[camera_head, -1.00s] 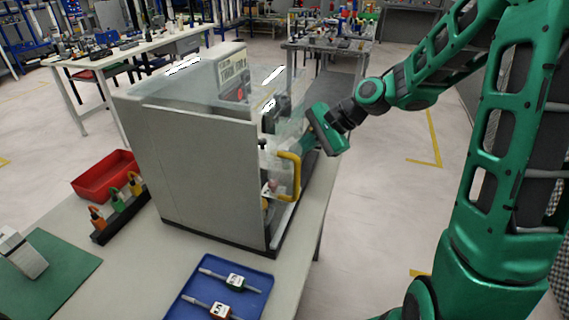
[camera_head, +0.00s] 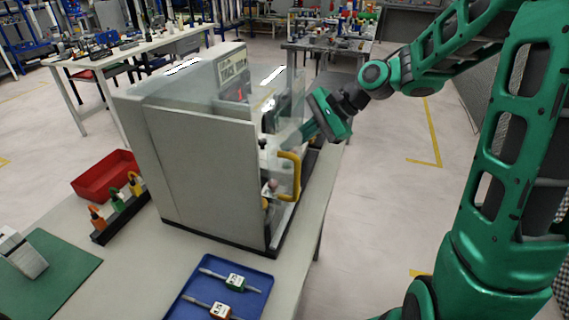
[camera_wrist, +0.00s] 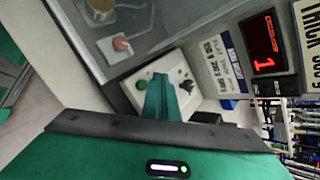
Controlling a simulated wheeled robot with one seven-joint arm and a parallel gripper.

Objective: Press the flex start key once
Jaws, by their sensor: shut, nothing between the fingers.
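A grey machine (camera_head: 200,165) with a clear cover stands on the near table. In the wrist view, a pale control box (camera_wrist: 205,93) carries a round green button (camera_wrist: 141,84) and small dark controls (camera_wrist: 187,86). A red button (camera_wrist: 121,43) sits on a separate light plate behind the clear panel. I cannot read which one is marked flex start. My gripper (camera_wrist: 162,80) is shut and empty; its fingertips appear over the box, just right of the green button. In the head view, my gripper (camera_head: 290,141) is at the machine's right side; contact cannot be told.
A yellow handle (camera_head: 292,175) is on the clear door (camera_head: 284,120) near my gripper. A red display (camera_wrist: 262,44) shows 1. A blue tray (camera_head: 190,310), a red bin (camera_head: 103,176), a green mat (camera_head: 70,275) and a rack of padlocks (camera_head: 120,214) are on the table.

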